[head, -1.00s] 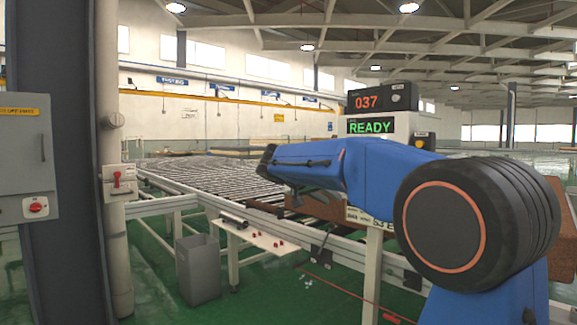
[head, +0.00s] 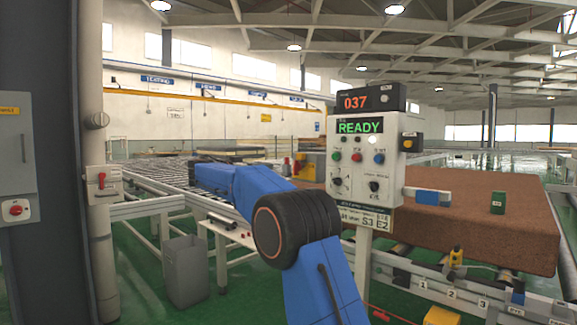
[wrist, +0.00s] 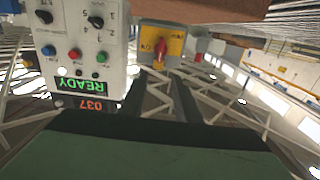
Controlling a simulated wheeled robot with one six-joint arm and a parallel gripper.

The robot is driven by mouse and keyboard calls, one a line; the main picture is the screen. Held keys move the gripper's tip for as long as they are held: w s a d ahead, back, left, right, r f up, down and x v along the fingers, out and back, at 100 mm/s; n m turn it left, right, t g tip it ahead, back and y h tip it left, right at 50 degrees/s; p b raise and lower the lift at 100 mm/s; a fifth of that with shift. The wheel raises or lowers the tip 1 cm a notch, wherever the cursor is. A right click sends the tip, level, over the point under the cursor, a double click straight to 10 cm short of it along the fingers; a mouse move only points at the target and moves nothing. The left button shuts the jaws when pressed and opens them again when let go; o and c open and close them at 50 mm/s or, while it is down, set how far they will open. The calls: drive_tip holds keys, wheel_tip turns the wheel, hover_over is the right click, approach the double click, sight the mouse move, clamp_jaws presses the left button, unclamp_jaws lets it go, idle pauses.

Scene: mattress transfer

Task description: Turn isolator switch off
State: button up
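Two red switches show at the left of the head view. One is a red handle on a small grey box, the pillar switch (head: 102,181). The other is a round red knob, the cabinet switch (head: 15,209), on a grey cabinet (head: 14,150). The wrist view is upside down and shows a yellow plate (wrist: 176,42) with a red rotary handle (wrist: 160,50). I cannot tell which switch is the isolator. My gripper (wrist: 164,82) has its two dark fingers apart and empty, short of the yellow plate in the picture. Its fingers are not clear in the head view.
A control panel (head: 378,160) reading READY stands right of my arm. It also shows in the wrist view (wrist: 85,45). A brown mattress block (head: 470,215) lies behind it. A roller conveyor (head: 150,172) runs at left, with a grey bin (head: 186,270) below. Green floor lies around them.

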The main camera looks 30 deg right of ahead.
sight(294, 163)
drive_tip(key=x, duration=1.6)
clamp_jaws()
